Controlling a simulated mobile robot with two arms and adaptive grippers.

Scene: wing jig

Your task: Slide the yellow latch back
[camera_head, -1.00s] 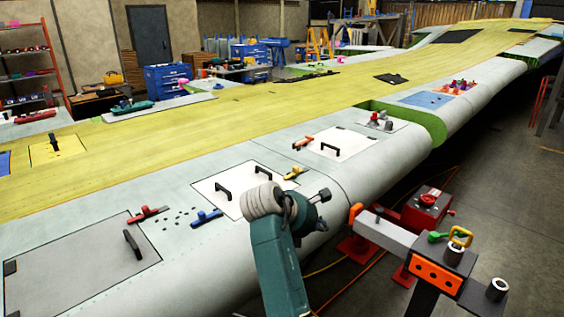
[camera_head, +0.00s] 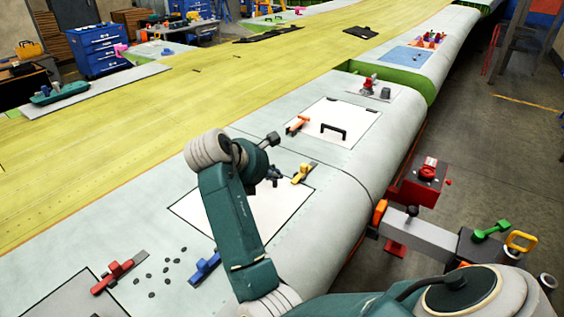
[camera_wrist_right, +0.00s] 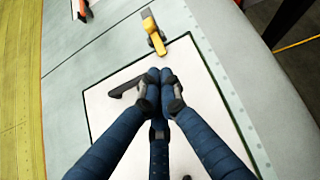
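The yellow latch (camera_head: 304,173) sits on the pale wing skin at the far edge of a white panel with a black outline. In the right wrist view the latch (camera_wrist_right: 155,38) has a yellow body and a grey bar pointing away. My right gripper (camera_head: 272,177) is over the panel, just left of the latch, mostly hidden behind my wrist. In the wrist view its blue fingers (camera_wrist_right: 160,82) are drawn together at the tips with nothing held. The tips appear just short of the latch, apart from it. My left gripper is not in view.
A black handle (camera_wrist_right: 128,87) on the white panel (camera_wrist_right: 108,105) is beside my fingers. A red latch (camera_head: 118,273), a blue latch (camera_head: 206,266) and an orange latch (camera_head: 298,124) lie on the wing. A red box (camera_head: 424,180) stands off its right edge.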

